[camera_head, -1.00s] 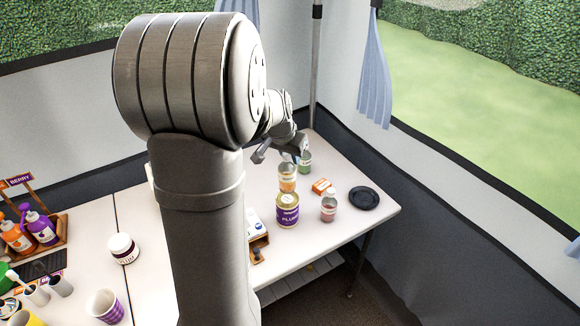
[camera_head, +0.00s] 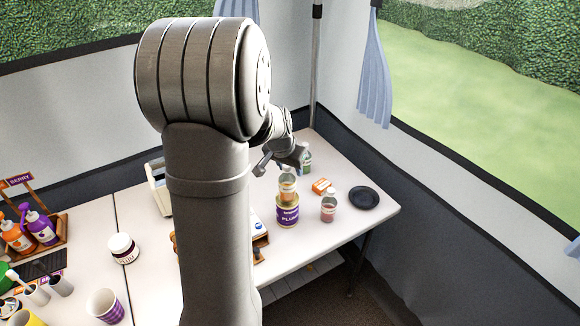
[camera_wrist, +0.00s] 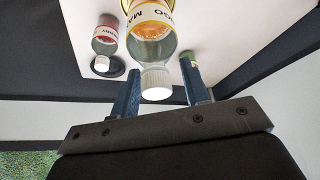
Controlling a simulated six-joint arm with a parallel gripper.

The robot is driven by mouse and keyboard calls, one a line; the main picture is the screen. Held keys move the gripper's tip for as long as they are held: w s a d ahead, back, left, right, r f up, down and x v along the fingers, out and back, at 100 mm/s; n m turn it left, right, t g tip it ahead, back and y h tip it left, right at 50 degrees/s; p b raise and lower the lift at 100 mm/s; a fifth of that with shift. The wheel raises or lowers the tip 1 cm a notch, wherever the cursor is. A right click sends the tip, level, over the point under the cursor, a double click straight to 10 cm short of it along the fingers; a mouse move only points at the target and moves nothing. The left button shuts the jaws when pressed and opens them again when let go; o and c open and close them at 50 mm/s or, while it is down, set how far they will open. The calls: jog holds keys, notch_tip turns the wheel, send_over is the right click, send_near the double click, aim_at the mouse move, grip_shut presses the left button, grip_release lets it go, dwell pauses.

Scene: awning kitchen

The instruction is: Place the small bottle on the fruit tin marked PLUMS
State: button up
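The small bottle (camera_head: 287,188) has an orange label and stands upright directly above the fruit tin marked PLUMS (camera_head: 288,215), a purple-labelled tin. Its base meets the tin's top in the picture; I cannot tell whether it bears on it. My gripper (camera_head: 288,169) comes down from above with its fingers at the bottle. In the wrist view the bottle (camera_wrist: 153,30), with a white cap, sits between the blue fingers of my gripper (camera_wrist: 160,68).
A pink-labelled bottle (camera_head: 328,208) stands to the right of the tin. A green-labelled bottle (camera_head: 306,160) stands close behind my gripper. A wooden holder (camera_head: 261,241) is left of the tin.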

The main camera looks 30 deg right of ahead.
jog(key=v, duration=1.2)
jog(key=shift+r, duration=0.15)
jog(key=x, duration=1.1)
jog(key=shift+f, duration=0.3)
jog(key=shift+w+d+f, duration=0.1)
jog(key=shift+w+d, duration=0.05)
jog(key=shift+d, duration=0.05)
jog(key=shift+r, duration=1.9)
